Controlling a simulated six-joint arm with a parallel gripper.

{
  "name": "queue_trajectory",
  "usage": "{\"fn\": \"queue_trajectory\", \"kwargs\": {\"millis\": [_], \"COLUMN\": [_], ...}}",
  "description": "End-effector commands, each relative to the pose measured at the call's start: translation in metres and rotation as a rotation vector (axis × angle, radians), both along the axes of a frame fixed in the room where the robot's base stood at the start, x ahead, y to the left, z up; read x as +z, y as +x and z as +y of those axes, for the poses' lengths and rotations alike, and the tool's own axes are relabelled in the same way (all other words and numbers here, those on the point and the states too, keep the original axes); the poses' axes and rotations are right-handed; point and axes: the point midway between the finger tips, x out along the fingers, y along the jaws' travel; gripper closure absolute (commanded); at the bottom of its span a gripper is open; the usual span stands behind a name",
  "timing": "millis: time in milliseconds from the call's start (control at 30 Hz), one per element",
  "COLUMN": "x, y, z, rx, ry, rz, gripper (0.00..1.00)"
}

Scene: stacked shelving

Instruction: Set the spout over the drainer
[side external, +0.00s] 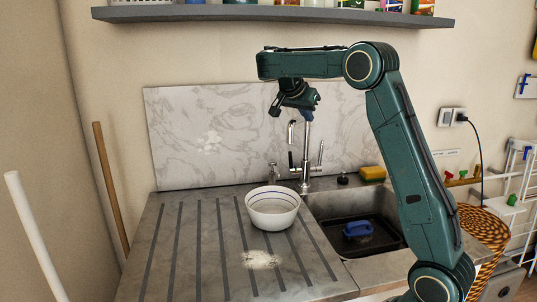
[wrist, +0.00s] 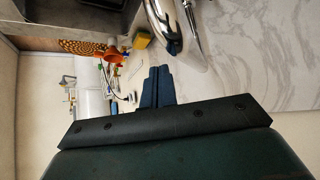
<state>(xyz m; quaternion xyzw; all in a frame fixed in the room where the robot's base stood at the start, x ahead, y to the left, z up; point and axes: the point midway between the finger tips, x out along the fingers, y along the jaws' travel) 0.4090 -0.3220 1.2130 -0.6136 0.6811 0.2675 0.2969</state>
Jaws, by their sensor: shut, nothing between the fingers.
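The chrome tap stands behind the counter in the side view, its spout (side external: 291,127) hooked over to the left of its column; I cannot tell exactly what lies below the outlet. The spout's curved metal also shows close up in the wrist view (wrist: 160,28). The ribbed grey drainer (side external: 180,245) lies left of the sink. My gripper (side external: 307,116) is high at the top of the tap, its blue fingers pointing down. In the wrist view its fingers (wrist: 157,84) are together and empty, beside the spout; contact is unclear.
A white bowl (side external: 273,217) stands on the drainer near the sink, behind a pale powdery patch (side external: 261,259). A blue object (side external: 357,229) lies in the dark sink basin (side external: 385,238). A yellow sponge (side external: 372,173) sits behind the sink. A shelf (side external: 270,13) hangs above my arm.

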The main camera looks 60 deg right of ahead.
Motion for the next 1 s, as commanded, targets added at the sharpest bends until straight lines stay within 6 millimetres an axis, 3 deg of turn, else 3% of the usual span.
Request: {"fn": "queue_trajectory", "kwargs": {"millis": [500, 1000], "x": [0.000, 0.000], "y": [-0.057, -0.093], "z": [-0.041, -0.100], "rx": [-0.003, -0.004], "ry": [0.000, -0.001], "rz": [-0.001, 0.000], "gripper": [1.00, 1.00]}}
